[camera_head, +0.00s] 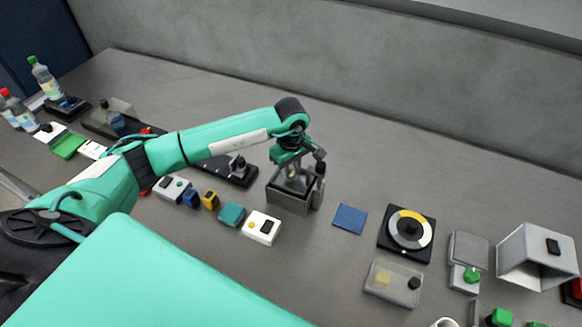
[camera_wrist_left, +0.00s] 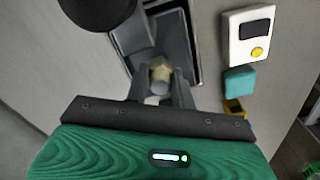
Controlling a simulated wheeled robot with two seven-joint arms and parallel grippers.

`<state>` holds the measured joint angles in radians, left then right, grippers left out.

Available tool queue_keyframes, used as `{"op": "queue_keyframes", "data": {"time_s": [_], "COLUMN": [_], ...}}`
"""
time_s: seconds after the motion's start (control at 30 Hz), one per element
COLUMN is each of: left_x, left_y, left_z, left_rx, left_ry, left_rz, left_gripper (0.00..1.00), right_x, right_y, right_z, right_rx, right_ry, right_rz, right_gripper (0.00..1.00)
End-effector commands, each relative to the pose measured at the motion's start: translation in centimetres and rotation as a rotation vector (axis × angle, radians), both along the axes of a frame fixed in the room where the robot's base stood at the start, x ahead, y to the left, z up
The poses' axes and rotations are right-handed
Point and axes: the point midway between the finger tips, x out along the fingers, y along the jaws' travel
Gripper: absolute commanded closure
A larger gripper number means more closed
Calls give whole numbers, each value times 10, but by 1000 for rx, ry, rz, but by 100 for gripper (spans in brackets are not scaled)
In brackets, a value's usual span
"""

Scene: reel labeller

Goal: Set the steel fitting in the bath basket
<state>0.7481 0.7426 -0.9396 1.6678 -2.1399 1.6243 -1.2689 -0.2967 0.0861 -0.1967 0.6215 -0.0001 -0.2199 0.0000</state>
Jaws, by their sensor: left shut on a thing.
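The bath (camera_head: 288,202) is an open grey box near the middle of the table. In the left wrist view, its dark grey interior and rim (camera_wrist_left: 196,48) lie beyond my fingers. I cannot clearly make out a separate basket. My left gripper (camera_head: 293,180) points down over the bath's opening. It is shut on a small fitting (camera_wrist_left: 160,72), grey with a pale tan part, between the fingertips. The fitting is at or just above the opening; whether it touches anything inside cannot be told. My right gripper is not in view.
A dark-topped post (camera_head: 320,172) stands at the bath's right side, close to my gripper. A white box with a yellow button (camera_head: 262,228) is in front. A blue mat (camera_head: 350,218) and a round dial unit (camera_head: 408,232) lie right. The table behind the bath is clear.

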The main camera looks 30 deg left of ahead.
Motion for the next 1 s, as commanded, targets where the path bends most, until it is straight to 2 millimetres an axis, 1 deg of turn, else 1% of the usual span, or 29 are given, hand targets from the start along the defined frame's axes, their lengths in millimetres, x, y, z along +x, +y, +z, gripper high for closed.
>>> {"op": "queue_keyframes", "data": {"time_s": [0.03,0.1,0.27,0.43,0.47,0.5,0.57,0.83,0.97,1.0], "left_x": [-1,0,0,0,0,0,0,0,0,1], "left_y": [0,0,0,0,0,0,0,0,0,0], "left_z": [-4,-9,-9,-13,-12,-12,-12,-11,-6,-5], "left_rx": [-1,0,1,0,0,0,0,0,0,0], "left_ry": [4,0,-1,0,0,0,0,0,0,-2], "left_rz": [1,1,0,0,0,0,0,0,0,-1], "left_gripper": [100,100,100,100,72,64,52,52,52,52], "right_x": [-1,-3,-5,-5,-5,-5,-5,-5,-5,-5], "right_y": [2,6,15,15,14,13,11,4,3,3], "right_z": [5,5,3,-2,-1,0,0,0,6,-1], "right_rx": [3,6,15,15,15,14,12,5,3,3], "right_ry": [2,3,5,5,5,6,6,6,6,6], "right_rz": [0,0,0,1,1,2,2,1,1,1], "right_gripper": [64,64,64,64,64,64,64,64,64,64]}}
